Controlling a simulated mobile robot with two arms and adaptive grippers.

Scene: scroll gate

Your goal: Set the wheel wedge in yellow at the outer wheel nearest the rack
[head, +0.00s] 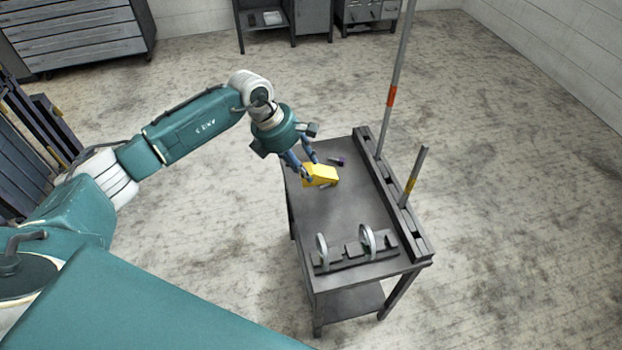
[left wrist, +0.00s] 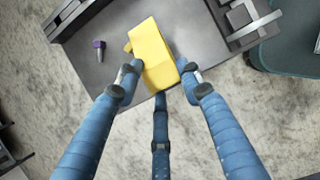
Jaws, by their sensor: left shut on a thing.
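The yellow wedge (head: 321,175) is at the far left part of the grey table, over its left edge area. My left gripper (head: 308,170) is shut on it from the left. In the left wrist view the wedge (left wrist: 152,50) sits between the blue fingers of the gripper (left wrist: 160,82), with its far end free. I cannot tell whether it touches the tabletop. Two pale upright rings (head: 322,250) (head: 367,240) stand on dark blocks at the table's near end. I cannot tell for sure which part is the rack. My right gripper is out of view.
The table (head: 340,215) has a dark slotted rail (head: 418,238) along its right side, with a tall striped pole (head: 391,95) and a shorter post (head: 412,180). A small purple-ended item (head: 340,161) lies beyond the wedge. The table's middle is clear.

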